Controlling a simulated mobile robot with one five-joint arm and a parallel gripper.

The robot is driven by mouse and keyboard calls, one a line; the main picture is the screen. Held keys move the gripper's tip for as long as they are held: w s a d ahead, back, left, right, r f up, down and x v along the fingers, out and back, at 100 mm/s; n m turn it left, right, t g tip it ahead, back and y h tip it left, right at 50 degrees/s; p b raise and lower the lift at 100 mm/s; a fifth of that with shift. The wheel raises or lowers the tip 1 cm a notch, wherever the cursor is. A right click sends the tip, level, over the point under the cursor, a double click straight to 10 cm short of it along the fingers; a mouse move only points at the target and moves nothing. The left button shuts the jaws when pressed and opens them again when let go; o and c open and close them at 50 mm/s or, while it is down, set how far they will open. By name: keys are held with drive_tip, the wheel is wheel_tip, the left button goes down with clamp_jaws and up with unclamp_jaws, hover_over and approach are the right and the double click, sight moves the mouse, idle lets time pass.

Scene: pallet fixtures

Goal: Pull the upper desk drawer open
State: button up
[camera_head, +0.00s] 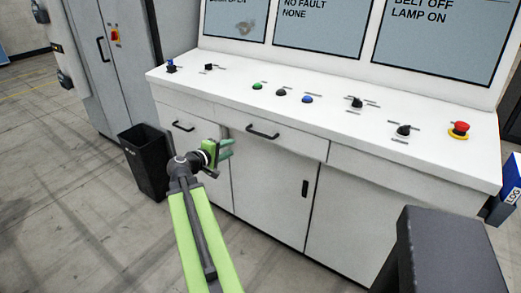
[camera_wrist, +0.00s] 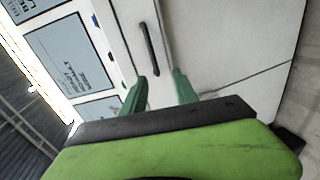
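The white desk (camera_head: 335,130) has a shut drawer with a dark bar handle (camera_head: 262,132) near its middle. Another shut drawer to the left has a similar handle (camera_head: 183,126). My gripper (camera_head: 230,149) is in front of the desk, just left of and below the middle handle in the head view. In the wrist view its two green fingers (camera_wrist: 160,90) are spread apart with nothing between them. A dark handle (camera_wrist: 150,50) lies ahead of the fingertips, roughly in line with the gap, and looks apart from them. The drawer front near the fingers is partly hidden.
A black bin (camera_head: 146,163) stands on the floor left of the desk. Buttons, knobs and a red stop button (camera_head: 459,129) sit on the desktop below the screens. A dark box-shaped thing (camera_head: 445,250) fills the lower right. Floor at the left is clear.

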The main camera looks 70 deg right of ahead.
sight(258, 134)
drive_tip(key=shift+g, duration=0.3)
drive_tip(key=b+x, duration=0.1)
drive_tip(key=x, duration=0.5)
drive_tip(key=r+b+x, duration=0.1)
drive_tip(key=x, duration=0.5)
drive_tip(key=s+b+x, duration=0.1)
drive_tip(key=x, duration=0.6)
drive_tip(key=shift+s+d+r, duration=0.15)
drive_tip(key=shift+r, duration=0.2)
clamp_jaws()
drive_tip(key=shift+h, duration=0.3)
